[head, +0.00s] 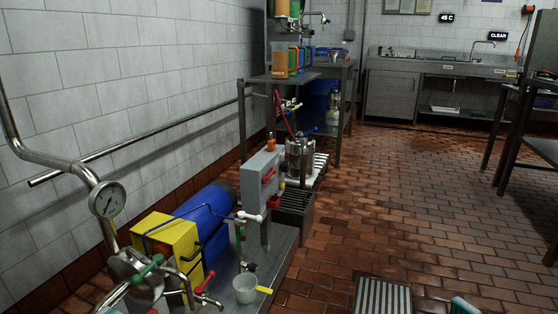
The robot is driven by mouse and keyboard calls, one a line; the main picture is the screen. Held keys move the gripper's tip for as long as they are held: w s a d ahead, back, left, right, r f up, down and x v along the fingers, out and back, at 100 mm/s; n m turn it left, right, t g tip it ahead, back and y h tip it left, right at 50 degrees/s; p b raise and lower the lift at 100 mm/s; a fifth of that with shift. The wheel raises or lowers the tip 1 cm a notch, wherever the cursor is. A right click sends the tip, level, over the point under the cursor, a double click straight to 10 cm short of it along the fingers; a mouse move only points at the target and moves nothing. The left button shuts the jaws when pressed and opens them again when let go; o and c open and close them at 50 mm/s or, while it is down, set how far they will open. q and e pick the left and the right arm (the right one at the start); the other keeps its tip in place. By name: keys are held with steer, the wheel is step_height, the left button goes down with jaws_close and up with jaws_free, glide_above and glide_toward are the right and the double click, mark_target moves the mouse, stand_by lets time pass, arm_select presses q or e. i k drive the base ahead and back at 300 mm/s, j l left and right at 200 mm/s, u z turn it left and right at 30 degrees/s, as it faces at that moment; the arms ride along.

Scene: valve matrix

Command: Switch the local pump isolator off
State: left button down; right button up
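Pipes with a round gauge (107,200) and green and red valve handles fill the lower left. A white cup (245,288) stands on the grey plinth (283,243). A floor grate (383,296) lies at the bottom. Tiled floor (400,200) to the right is mostly clear.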

mark_target(264, 180)
steer(key=i+l+u, duration=0.1)
steer(key=i+l, duration=0.45)
steer(key=i+l+u, duration=0.15)
steer(key=l, duration=0.3)
steer(key=i+l+u, duration=0.1)
steer(key=i+l, duration=0.5)
steer(key=l, duration=0.15)
steer(key=i+l+u, duration=0.15)
steer(key=l, duration=0.25)
steer(key=i+l, duration=0.3)
steer(key=i+l+u, duration=0.15)
steer(key=l, duration=0.4)
steer(key=i, duration=0.05)
